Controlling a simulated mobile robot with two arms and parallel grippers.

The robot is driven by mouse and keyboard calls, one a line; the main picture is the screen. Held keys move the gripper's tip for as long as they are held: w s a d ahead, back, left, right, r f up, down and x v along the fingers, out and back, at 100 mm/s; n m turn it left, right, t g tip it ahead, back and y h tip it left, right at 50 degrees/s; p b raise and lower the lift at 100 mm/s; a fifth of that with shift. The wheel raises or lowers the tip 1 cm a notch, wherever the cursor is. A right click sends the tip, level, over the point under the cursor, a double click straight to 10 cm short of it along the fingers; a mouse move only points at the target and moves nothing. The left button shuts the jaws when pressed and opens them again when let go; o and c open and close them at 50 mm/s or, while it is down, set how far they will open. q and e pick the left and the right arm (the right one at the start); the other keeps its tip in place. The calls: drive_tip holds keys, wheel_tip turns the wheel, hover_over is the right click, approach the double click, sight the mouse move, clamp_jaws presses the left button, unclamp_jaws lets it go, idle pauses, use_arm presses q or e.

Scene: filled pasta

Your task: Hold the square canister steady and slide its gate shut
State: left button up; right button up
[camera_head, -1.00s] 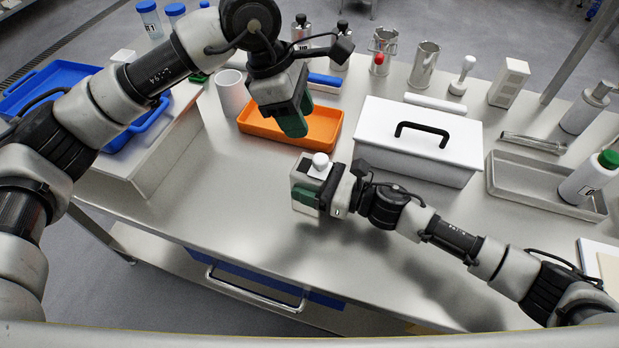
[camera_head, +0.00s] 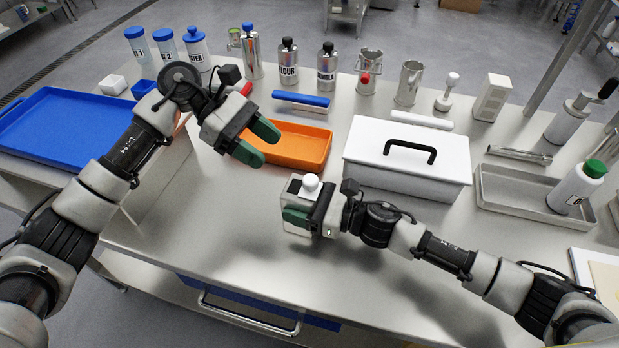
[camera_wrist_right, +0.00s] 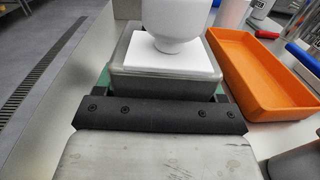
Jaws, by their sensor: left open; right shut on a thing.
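The square canister (camera_head: 292,218) stands upright on the steel table, left of centre in front of the orange tray. It is a grey box with a flat white plate (camera_wrist_right: 140,56) and a rounded white knob (camera_head: 312,182) on top. My left gripper (camera_head: 260,145) is open and empty, above the table at the orange tray's left end, clear of the canister.
The orange tray (camera_head: 318,150) lies behind the canister. A white box with a black handle (camera_head: 405,187) stands to the right, near my right arm. A blue tray (camera_head: 60,125) is at far left. Bottles and metal cups line the back. The table front is clear.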

sight(308, 178)
use_arm(q)
drive_tip(key=shift+h, duration=0.9)
drive_tip(key=x, duration=0.3)
drive_tip(key=f+x, duration=0.1)
drive_tip(key=x, duration=0.6)
drive_tip(key=shift+f, duration=0.5)
drive_tip(key=c, duration=1)
drive_tip(key=shift+w+a, duration=0.3)
drive_tip(key=shift+a, duration=0.5)
drive_tip(key=shift+w+a, duration=0.3)
drive_tip(key=shift+a, duration=0.5)
drive_tip(key=o, duration=1)
